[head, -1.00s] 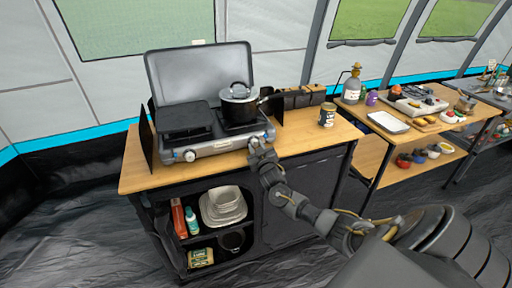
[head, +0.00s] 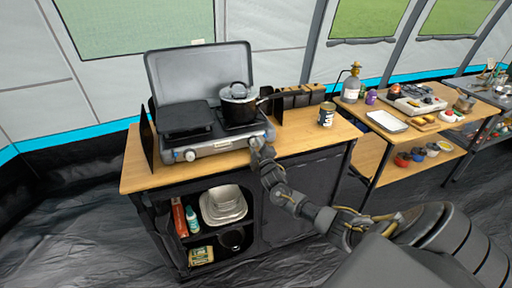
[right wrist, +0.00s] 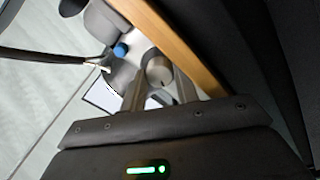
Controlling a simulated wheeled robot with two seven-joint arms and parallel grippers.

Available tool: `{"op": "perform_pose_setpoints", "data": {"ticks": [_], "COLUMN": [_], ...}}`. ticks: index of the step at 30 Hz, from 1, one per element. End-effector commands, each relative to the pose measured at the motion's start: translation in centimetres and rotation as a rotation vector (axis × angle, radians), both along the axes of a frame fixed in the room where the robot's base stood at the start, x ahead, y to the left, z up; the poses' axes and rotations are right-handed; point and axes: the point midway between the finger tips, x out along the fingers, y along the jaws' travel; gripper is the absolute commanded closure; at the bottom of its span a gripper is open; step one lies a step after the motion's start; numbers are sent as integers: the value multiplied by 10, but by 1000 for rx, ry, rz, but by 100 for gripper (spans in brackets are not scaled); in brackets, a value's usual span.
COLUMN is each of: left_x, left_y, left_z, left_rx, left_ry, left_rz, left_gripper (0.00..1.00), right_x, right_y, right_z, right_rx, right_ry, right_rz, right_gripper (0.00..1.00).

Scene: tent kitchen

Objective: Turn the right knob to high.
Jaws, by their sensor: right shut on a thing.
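The right knob (right wrist: 158,70) shows as a round metallic knob between the two fingers in the right wrist view. My right gripper (right wrist: 158,92) is shut on it, with one finger on each side. In the head view my right gripper (head: 257,144) is at the right end of the front panel of the grey camping stove (head: 222,145) and mostly hides this knob. The left knob (head: 190,155) is uncovered at the left end of the panel. The knob's setting marks cannot be read. My left gripper is not in view.
A black pot (head: 238,108) stands on the right burner, its handle pointing right. The stove sits on a wooden-topped cabinet (head: 290,146). A can (head: 327,114) stands to the right. A table with a tray (head: 387,122) and food is further right.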

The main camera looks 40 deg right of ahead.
Motion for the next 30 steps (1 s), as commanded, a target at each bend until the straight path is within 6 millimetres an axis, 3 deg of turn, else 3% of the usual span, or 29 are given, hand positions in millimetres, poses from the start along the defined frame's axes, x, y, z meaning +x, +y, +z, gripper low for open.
{"op": "perform_pose_setpoints", "data": {"ticks": [17, 18, 22, 30], "left_x": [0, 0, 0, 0], "left_y": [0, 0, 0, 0], "left_z": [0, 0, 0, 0], "left_rx": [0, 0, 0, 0], "left_ry": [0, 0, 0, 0], "left_rz": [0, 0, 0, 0], "left_gripper": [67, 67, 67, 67], "right_x": [0, 0, 0, 0], "right_y": [1, 1, 1, 1], "right_z": [0, 0, 0, -2], "right_rx": [-29, -29, -29, -27], "right_ry": [9, 9, 10, 13], "right_rz": [1, 1, 2, 3], "right_gripper": [92, 66, 49, 48]}}
